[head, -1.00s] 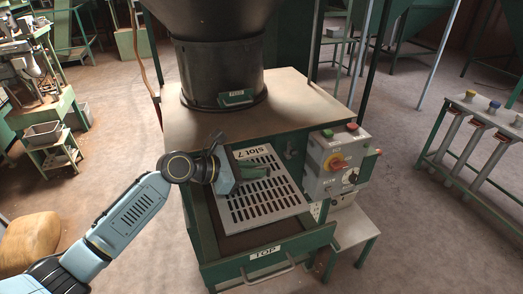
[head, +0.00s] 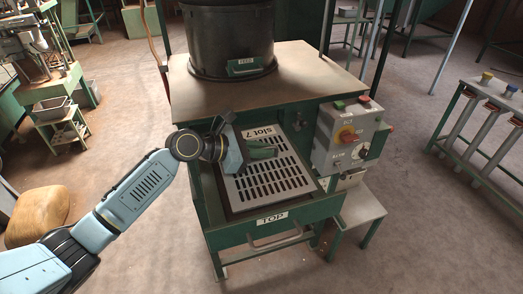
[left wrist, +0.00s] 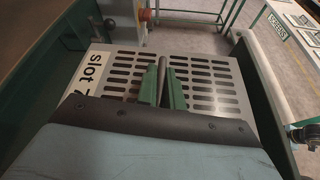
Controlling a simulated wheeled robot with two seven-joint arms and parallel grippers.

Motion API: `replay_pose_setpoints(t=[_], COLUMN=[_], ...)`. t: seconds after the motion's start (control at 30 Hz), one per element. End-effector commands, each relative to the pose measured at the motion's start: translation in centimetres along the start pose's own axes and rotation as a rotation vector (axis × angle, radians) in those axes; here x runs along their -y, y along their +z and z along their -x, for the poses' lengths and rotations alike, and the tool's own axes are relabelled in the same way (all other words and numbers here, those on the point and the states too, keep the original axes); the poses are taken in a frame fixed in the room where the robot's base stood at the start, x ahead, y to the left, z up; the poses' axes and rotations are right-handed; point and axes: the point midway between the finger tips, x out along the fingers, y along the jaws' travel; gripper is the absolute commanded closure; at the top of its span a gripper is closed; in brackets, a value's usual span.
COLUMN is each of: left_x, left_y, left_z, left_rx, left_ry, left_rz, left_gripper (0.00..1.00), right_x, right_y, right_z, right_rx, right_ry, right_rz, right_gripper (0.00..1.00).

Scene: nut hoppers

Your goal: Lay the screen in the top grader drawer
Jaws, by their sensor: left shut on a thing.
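The screen (head: 270,184) is a grey slotted plate with a "Slot 7" label. It appears flat within the walls of the pulled-out drawer marked TOP (head: 232,238); I cannot tell whether it rests on the drawer's bottom. My left gripper (head: 262,152) is over the label end of the screen. In the left wrist view its green fingers (left wrist: 163,88) are shut on a thin upright grip of the screen (left wrist: 215,88). The drawer's walls show on both sides there. My right gripper is not in view.
The grader's tabletop (head: 280,75) with a dark hopper (head: 230,40) is behind the drawer. A control box (head: 347,135) stands close at the drawer's right. A small side table (head: 362,207) is below it. The floor in front is clear.

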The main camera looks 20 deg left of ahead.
Motion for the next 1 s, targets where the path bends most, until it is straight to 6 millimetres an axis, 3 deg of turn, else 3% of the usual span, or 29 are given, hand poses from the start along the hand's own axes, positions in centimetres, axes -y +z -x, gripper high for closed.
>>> replay_pose_setpoints(t=[0.53,1.0], left_x=[0.5,1.0], left_y=[-2.5,-4.9], left_z=[-1.1,-2.1], left_rx=[0.004,0.005], left_ry=[0.003,0.002], left_rz=[-0.003,-0.001], left_gripper=[1.0,1.0], right_x=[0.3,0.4], right_y=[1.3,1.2], right_z=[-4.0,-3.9], right_rx=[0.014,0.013], right_ry=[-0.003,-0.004], right_rz=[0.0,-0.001], right_gripper=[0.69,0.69])
